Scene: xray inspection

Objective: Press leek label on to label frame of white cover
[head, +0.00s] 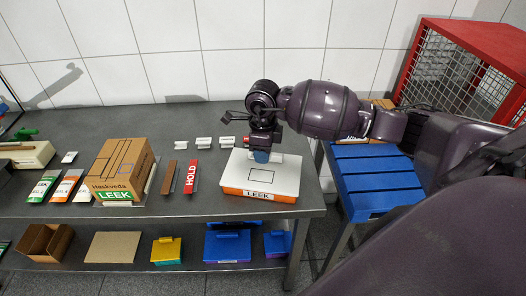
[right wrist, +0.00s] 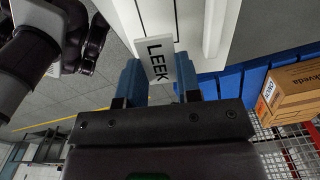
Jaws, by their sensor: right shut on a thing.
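My right gripper (head: 262,156) is over the rear part of the cover. In the right wrist view, its blue fingers (right wrist: 159,76) are shut on the white leek label (right wrist: 160,58), which overlaps the frame's edge in that view. I cannot tell whether the label touches the cover. My left gripper is out of view.
A Haskveda carton (head: 118,168) with a green LEEK label, a red HOLD block (head: 191,176) and a brown block (head: 169,177) stand left of the cover. Small white pieces (head: 204,142) lie behind. A blue slatted surface (head: 370,180) and a red cage (head: 465,70) are at right.

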